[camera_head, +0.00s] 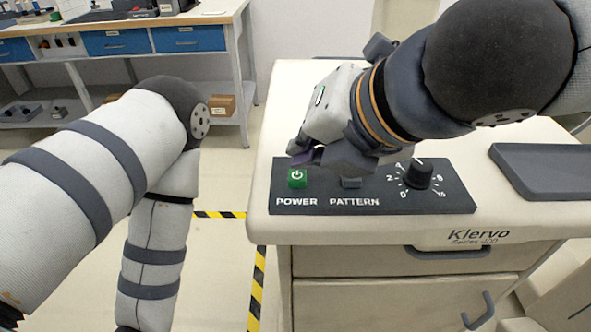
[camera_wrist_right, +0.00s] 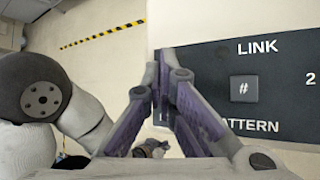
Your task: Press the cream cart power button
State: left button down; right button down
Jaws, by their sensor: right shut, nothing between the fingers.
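The cream cart (camera_head: 360,224) has a dark control panel (camera_head: 420,200) along its near edge. The green power button (camera_head: 297,178) sits at the panel's left end, above the word POWER. My right gripper (camera_head: 300,156) is shut and empty, with its tips just above and behind the green button; I cannot tell whether they touch it. In the right wrist view, the shut purple-padded fingers (camera_wrist_right: 163,75) cover the panel's left end and hide the power button.
A grey pattern button (camera_head: 351,182) and a black dial (camera_head: 418,174) lie right of the power button. A grey tray (camera_head: 545,172) is on the cart's right. A workbench (camera_head: 150,20) stands at the back left. Floor beside the cart is open, with yellow-black tape.

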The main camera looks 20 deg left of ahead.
aim_at(303, 174)
notch_tip(303, 174, up, 6)
dwell(0.5)
dwell(0.4)
